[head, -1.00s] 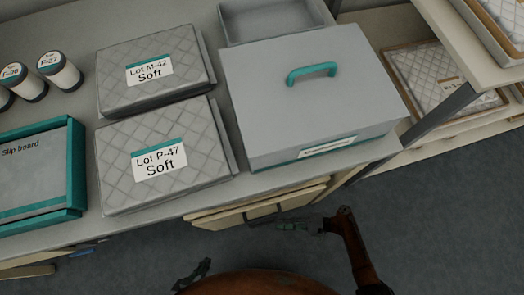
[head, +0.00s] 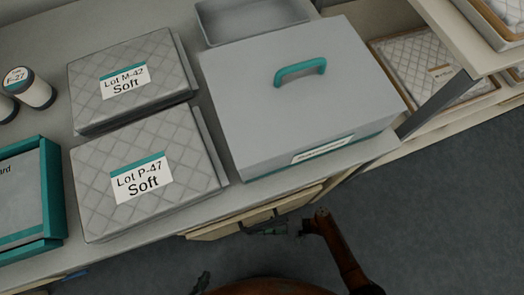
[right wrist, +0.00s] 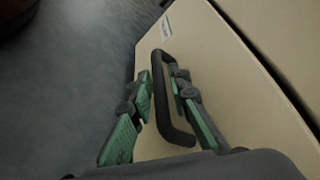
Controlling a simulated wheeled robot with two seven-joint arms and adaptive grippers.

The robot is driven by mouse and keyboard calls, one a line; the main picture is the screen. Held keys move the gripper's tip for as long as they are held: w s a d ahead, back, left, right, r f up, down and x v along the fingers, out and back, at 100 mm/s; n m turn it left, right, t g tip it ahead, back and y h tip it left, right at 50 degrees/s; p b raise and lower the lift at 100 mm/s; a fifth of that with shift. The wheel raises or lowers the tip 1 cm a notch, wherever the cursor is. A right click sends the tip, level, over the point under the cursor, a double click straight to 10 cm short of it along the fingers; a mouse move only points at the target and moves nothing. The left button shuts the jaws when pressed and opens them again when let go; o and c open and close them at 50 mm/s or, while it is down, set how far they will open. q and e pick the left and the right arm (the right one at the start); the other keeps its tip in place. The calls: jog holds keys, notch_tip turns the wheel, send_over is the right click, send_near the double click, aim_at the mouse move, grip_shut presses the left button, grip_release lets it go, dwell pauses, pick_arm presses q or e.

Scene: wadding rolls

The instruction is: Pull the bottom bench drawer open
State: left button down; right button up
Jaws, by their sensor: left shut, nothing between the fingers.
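A pale drawer front (head: 214,231) shows below the bench edge in the head view. The right wrist view shows a pale front (right wrist: 227,85) with a dark bar handle (right wrist: 184,137); another panel lies past a dark gap. I cannot tell which tier this drawer is. My right gripper (right wrist: 161,87) is open, its green-padded fingers on either side of the handle bar. I cannot tell whether they touch it. My left gripper (head: 202,284) is shut and empty at the bottom edge, mostly out of frame.
On the bench (head: 30,115) stand a grey box (head: 290,110) with a teal handle, two quilted pads (head: 130,85) (head: 150,205), a teal-framed board (head: 50,200) and dark-ended rolls (head: 36,93). A shelf rack (head: 470,112) stands at right. Floor (head: 440,220) is clear at lower right.

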grip_shut()
jog(key=shift+d, duration=0.1)
dwell(0.3)
